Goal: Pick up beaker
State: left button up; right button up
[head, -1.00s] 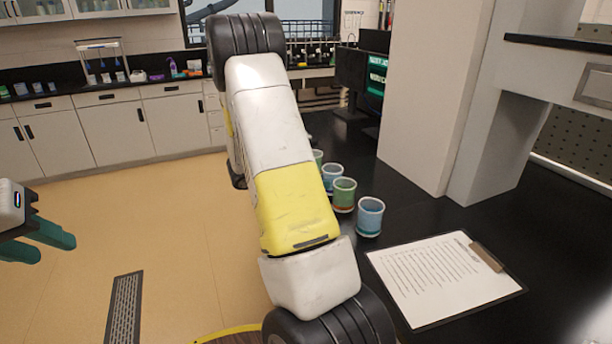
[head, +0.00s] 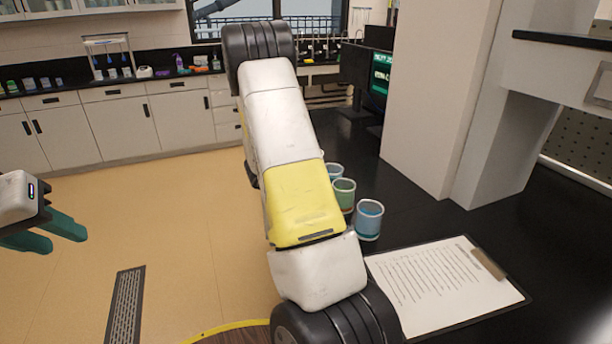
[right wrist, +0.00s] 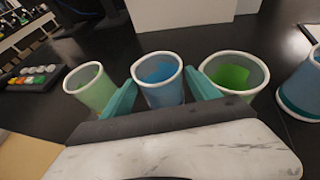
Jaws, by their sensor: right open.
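Several beakers stand in a row on the black bench. In the head view I see a near blue beaker (head: 369,221), a green beaker (head: 344,194) and part of a farther blue beaker (head: 335,172) beside my right arm. In the right wrist view my right gripper (right wrist: 160,95) is open, its teal fingers on either side of that farther blue beaker (right wrist: 160,72). A pale green beaker (right wrist: 92,88) is left of the fingers, the green beaker (right wrist: 232,78) right. My right gripper is hidden in the head view. My left gripper (head: 52,232) is open and empty over the floor.
A clipboard with paper (head: 440,285) lies on the black bench (head: 420,225) near its front. A pale pillar (head: 440,100) and a dark monitor (head: 375,75) stand behind the beakers. A tray with small coloured items (right wrist: 35,76) shows in the right wrist view.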

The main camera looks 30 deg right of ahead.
jog(key=x, duration=0.5)
jog(key=shift+w+d+f, duration=0.1)
jog(key=shift+d, duration=0.05)
jog(key=c, duration=1.1)
notch_tip(320, 180, up, 10)
jog(key=a+n+t+y, duration=0.4)
jog(key=a+n+t, duration=0.1)
jog(key=a, duration=1.2)
jog(key=a+n+t+y, duration=0.5)
jog(key=a+n, duration=0.3)
jog(key=a, duration=1)
jog(key=shift+w+t, duration=0.25)
jog(key=shift+t, duration=0.25)
